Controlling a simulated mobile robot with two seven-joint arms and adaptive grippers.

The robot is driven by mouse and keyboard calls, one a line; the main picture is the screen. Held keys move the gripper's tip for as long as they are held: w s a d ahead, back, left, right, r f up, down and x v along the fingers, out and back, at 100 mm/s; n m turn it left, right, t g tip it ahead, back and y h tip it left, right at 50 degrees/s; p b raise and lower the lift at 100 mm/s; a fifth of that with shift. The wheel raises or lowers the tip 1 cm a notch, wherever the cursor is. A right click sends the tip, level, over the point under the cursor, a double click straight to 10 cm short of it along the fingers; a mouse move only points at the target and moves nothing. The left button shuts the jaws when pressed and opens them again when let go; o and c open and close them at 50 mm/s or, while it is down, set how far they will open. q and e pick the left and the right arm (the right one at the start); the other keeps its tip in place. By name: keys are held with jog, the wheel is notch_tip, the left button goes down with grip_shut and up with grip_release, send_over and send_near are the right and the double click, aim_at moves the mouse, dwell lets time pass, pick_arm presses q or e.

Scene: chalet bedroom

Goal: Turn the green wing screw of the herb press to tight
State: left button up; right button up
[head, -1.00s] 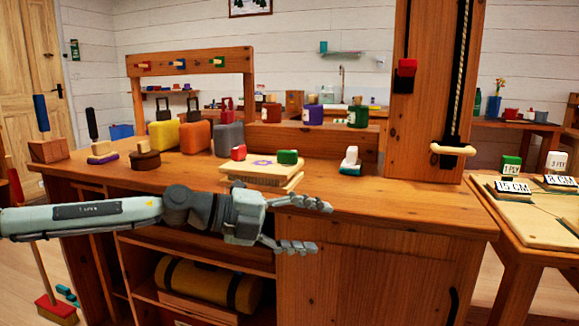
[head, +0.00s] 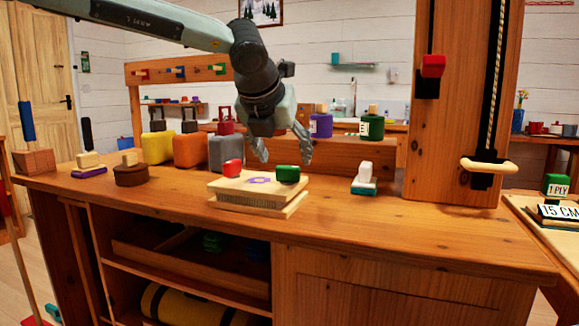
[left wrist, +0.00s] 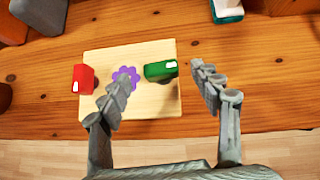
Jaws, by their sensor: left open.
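The herb press (head: 238,191) is a pale wooden block of stacked boards on the bench, with a purple flower mark on top. Its green wing screw (head: 287,174) is at the right of the top board, and a red wing screw (head: 232,168) is at the left. My left gripper (head: 283,160) points down above the press, open and empty. In the left wrist view the green wing screw (left wrist: 161,69) lies between and beyond the two fingertips (left wrist: 160,80), apart from both. The red wing screw (left wrist: 83,78) is left of the fingers. My right gripper is not in view.
Yellow, orange and grey blocks (head: 190,150) with handles stand left of the press. A white and teal block (head: 364,178) stands to its right, before a wooden post (head: 440,130) with a rope and handle. The front bench top is clear.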

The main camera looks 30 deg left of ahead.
aim_at(288, 166)
pick_arm(q)
jog(key=x, duration=0.5)
jog(key=shift+f, duration=0.1)
jog(key=c, duration=1.2)
jog(key=shift+o, duration=0.2)
